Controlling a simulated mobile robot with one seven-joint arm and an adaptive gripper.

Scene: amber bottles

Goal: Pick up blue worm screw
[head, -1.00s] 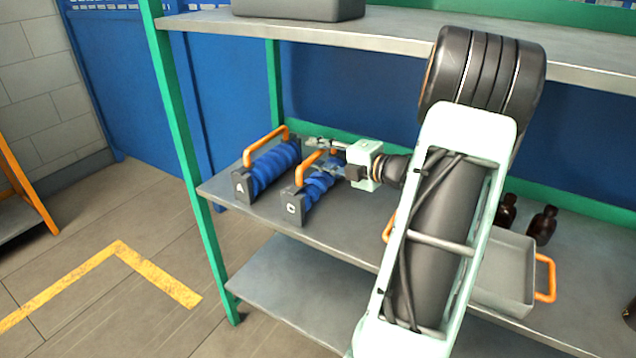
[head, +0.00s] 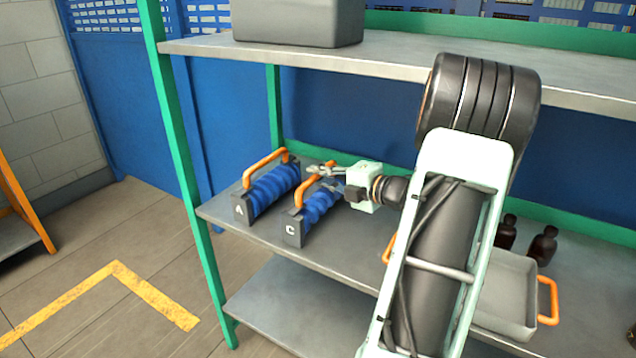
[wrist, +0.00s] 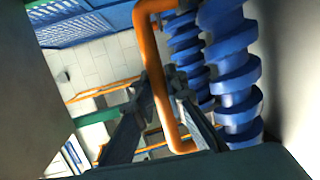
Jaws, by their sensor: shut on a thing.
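Two blue worm screws stand side by side on the middle shelf in the head view, each with dark end blocks and an orange handle. The left one is screw A (head: 272,188); the right one is screw C (head: 318,205). My gripper (head: 325,178) reaches in from the right at screw C's handle (head: 301,186) and is shut on it. In the wrist view, the orange handle (wrist: 150,55) passes between the fingers of my gripper (wrist: 160,90). A blue spiral (wrist: 235,80) is close on the right there, with another behind it. Screw C still appears to rest on the shelf.
The grey shelf (head: 345,243) has a green post (head: 180,160) at its left end. A grey tray (head: 515,285) with orange handles and dark bottles (head: 543,245) are to the right of my arm. A grey box (head: 298,22) sits on the upper shelf.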

